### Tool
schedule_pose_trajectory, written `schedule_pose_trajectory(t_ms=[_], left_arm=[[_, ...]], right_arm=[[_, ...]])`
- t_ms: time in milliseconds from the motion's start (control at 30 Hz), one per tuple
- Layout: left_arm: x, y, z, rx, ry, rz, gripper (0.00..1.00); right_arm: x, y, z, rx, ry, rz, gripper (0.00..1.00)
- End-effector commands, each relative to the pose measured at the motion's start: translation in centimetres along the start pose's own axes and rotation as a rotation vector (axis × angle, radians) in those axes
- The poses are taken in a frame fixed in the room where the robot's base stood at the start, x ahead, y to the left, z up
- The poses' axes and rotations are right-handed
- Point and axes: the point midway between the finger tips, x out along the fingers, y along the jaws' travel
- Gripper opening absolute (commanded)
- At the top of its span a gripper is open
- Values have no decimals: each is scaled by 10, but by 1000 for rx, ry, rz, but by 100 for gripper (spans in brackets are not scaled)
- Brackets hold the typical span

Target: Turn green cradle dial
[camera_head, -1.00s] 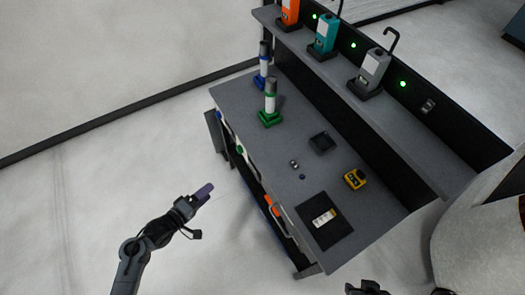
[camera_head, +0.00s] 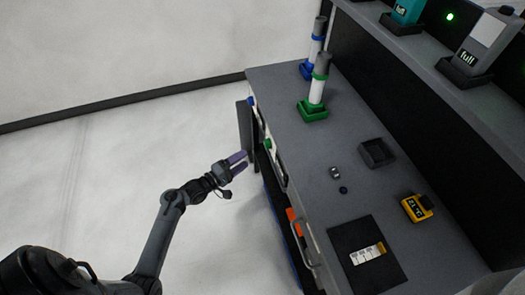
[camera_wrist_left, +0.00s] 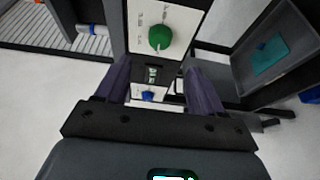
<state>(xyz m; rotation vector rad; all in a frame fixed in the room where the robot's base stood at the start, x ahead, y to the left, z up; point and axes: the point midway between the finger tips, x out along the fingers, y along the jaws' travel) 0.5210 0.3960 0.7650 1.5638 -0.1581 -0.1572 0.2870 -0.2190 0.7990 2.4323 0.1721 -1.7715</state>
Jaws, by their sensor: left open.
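The green dial (camera_wrist_left: 160,37) is a round knob on a white panel (camera_wrist_left: 140,15) in the left wrist view, ahead of my fingers. In the head view the green dial (camera_head: 268,145) shows small on the bench's front side. The green cradle (camera_head: 312,110) stands on the bench top and holds a white and grey cylinder (camera_head: 317,90). My left gripper (camera_head: 238,163) is open and empty, just off the bench front; its two purple fingers (camera_wrist_left: 160,80) are spread, apart from the dial. My right gripper is not clearly in view.
A blue dial (camera_wrist_left: 148,95) sits on a similar panel, seen between my fingers. A blue cradle (camera_head: 307,70) stands behind the green one. The bench top (camera_head: 290,145) also carries a black tray (camera_head: 376,153), a yellow device (camera_head: 417,208) and a dark mat (camera_head: 352,238). Floor left of the bench is free.

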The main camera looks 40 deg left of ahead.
Motion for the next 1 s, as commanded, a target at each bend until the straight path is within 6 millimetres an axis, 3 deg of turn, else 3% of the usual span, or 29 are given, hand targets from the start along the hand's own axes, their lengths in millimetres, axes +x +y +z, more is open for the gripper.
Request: schedule_pose_trajectory(t_ms=[600, 1000], left_arm=[[88, -1, 0, 1, -1, 1, 68], [101, 0, 0, 1, 0, -1, 68]], right_arm=[[25, -1, 8, 0, 1, 0, 34], [27, -2, 8, 6, 2, -5, 34]])
